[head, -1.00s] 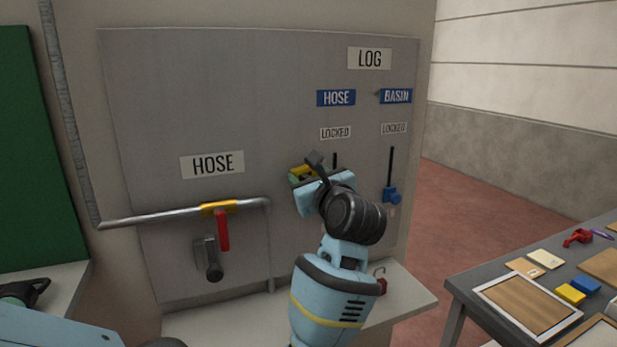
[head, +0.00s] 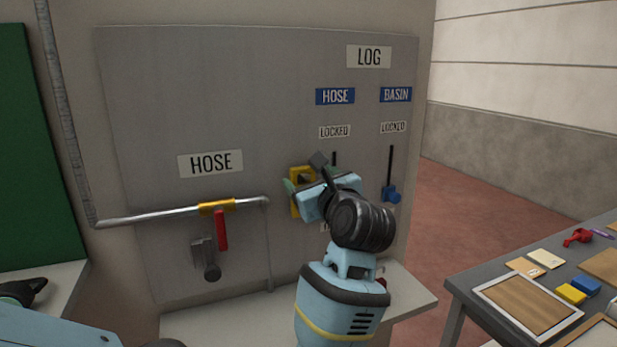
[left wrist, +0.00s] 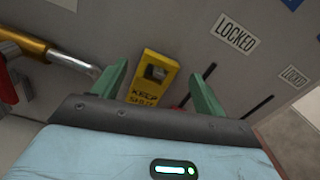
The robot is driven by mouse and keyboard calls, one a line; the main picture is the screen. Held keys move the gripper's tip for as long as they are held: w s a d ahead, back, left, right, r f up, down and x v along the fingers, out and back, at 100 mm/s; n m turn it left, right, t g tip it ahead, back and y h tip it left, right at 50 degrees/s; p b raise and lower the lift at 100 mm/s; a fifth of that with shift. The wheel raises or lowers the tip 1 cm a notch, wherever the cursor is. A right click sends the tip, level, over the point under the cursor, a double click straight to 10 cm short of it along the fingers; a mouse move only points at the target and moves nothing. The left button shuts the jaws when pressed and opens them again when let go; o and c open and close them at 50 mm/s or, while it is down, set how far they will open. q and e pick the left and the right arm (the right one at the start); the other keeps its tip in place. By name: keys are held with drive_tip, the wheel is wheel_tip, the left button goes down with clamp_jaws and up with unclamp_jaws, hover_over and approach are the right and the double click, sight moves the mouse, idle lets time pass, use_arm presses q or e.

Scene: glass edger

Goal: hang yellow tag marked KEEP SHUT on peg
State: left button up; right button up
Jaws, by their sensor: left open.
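The yellow tag (head: 296,201) stands upright close against the grey panel, left of the HOSE slot, partly hidden by my gripper. In the left wrist view the tag (left wrist: 147,88) shows a first word reading KEEP; the second is hard to read. A dark, square-ended peg (left wrist: 155,72) shows at its upper opening, and the tag appears to hang on it. My left gripper (head: 307,182) is open in front of the tag. In the left wrist view its green fingers (left wrist: 158,75) are spread either side of the tag, with gaps. My right gripper is not in view.
A pipe (head: 150,217) with a red handle (head: 221,230) is left of my gripper. A blue slider (head: 391,194) is on the right. A pale shelf (head: 225,323) lies below. The table (head: 463,285) at right holds blocks, cards and a framed board.

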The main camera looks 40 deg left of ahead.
use_arm(q)
drive_tip(key=v, duration=0.4)
drive_tip(key=shift+d+f, duration=0.1)
drive_tip(key=shift+f, duration=0.05)
drive_tip(key=shift+s+d+b, duration=0.3)
drive_tip(key=shift+s+d, duration=0.05)
drive_tip(key=shift+d, duration=0.2)
